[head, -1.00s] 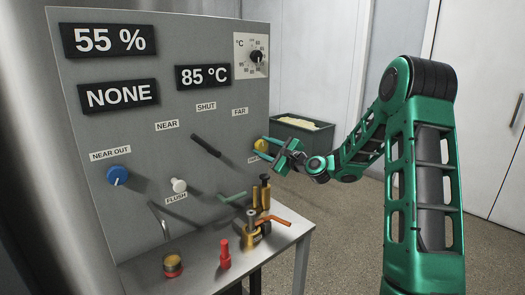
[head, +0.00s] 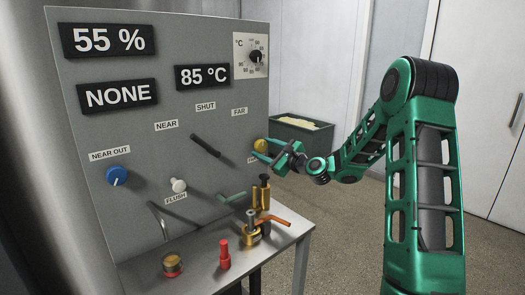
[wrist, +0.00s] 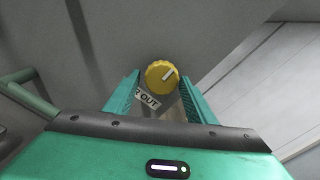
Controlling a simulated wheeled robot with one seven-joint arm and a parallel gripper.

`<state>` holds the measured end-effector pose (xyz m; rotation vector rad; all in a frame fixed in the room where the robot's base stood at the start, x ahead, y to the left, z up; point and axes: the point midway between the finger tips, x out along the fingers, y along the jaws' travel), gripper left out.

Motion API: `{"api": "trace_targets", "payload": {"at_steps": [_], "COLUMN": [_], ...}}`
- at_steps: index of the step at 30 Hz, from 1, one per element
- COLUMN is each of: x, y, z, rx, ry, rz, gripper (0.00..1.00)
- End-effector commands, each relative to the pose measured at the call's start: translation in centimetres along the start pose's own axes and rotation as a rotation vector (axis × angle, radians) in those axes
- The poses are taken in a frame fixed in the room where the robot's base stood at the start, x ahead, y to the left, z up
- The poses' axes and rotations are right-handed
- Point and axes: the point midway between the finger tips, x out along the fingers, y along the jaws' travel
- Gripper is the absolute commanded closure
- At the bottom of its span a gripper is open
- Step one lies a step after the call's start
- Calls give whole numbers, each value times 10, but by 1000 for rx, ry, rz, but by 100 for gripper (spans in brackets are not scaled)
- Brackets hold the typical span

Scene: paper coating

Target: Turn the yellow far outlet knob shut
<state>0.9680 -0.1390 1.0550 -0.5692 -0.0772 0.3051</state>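In the head view the knob (head: 260,145) sits at the panel's right edge, partly covered by my gripper. My gripper (head: 264,150) is open, with its green fingers pointing at the knob. In the wrist view the knob shows between the two fingers, with gaps on both sides. I cannot tell how deep the fingers reach around it. A label ending in "OUT" (wrist: 147,99) is partly hidden below the knob.
The grey panel (head: 150,190) also carries a blue knob (head: 117,176), a white flush knob (head: 178,185) and a black lever (head: 206,146). Brass valves with an orange handle (head: 272,221) stand on the table below. A green bin (head: 290,135) is behind my gripper.

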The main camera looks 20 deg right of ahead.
Motion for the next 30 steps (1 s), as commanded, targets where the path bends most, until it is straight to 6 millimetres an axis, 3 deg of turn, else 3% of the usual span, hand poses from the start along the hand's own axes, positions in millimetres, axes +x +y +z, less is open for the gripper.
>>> {"api": "trace_targets", "payload": {"at_steps": [13, 30], "x": [-6, -97], "y": [-1, -1], "z": [4, 1], "rx": [-1, 0], "ry": [-8, -4], "rz": [-2, -3], "gripper": [41, 41]}}
